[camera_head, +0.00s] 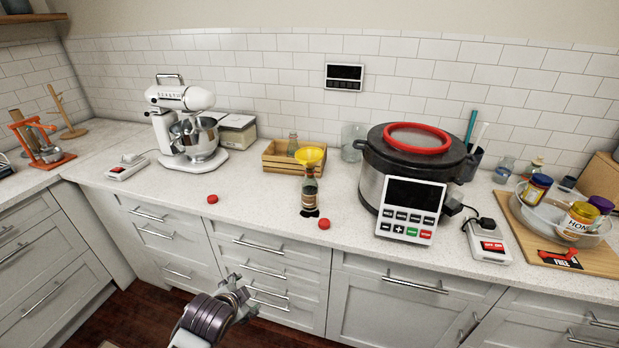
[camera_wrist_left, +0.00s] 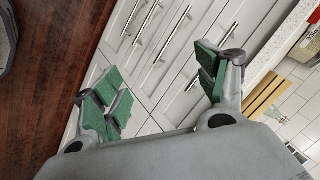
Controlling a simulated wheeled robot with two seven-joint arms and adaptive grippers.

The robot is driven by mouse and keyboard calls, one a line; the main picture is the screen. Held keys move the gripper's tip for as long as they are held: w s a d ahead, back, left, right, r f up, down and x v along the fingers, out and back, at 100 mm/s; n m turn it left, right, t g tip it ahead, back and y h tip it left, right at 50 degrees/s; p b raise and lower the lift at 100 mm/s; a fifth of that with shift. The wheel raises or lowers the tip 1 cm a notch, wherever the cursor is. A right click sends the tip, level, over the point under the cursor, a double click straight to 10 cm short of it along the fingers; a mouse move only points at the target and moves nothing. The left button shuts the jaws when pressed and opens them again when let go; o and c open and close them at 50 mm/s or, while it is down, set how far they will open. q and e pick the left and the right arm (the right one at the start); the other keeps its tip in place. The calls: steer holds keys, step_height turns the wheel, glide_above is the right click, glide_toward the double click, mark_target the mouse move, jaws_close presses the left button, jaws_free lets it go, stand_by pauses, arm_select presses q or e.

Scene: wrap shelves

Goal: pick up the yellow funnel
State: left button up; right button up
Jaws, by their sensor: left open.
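The yellow funnel (camera_head: 310,155) sits wide end up at the mouth of a dark bottle (camera_head: 310,190) on the counter. From this angle I cannot tell if its spout is inside the bottle neck. My left gripper (camera_head: 242,292) is in front of the drawers, below the counter's edge, to the left of and well apart from the funnel. In the left wrist view the left gripper (camera_wrist_left: 158,88) is open with its green pads apart and nothing between them. The funnel does not show in that view. My right gripper is not in view.
A wooden crate (camera_head: 278,165) stands behind and left of the bottle. A large cooker (camera_head: 370,190) stands to the right, a white mixer (camera_head: 166,132) to the left. The counter left of the bottle is mostly clear.

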arm_select(q)
steer(key=w+d+r+m+t+h, duration=0.1)
steer(key=w+d+r+m+t, duration=0.25)
steer(key=r+m, duration=0.3)
steer(key=w+d+r+m+t+h, duration=0.1)
steer(key=w+d+r+m+t, duration=0.15)
steer(key=w+r+m, duration=0.35)
steer(key=m+t+h, duration=0.3)
steer(key=m+h, duration=0.1)
steer(key=m, duration=1.2)
glide_toward(303, 161)
steer(key=shift+f+v, duration=0.1)
steer(key=shift+v, duration=0.9)
steer(key=shift+f+v, duration=0.15)
steer(key=shift+v, duration=0.8)
steer(key=shift+w, duration=0.15)
steer(key=x, duration=0.8)
steer(key=shift+w, duration=0.1)
steer(key=shift+w, duration=0.1)
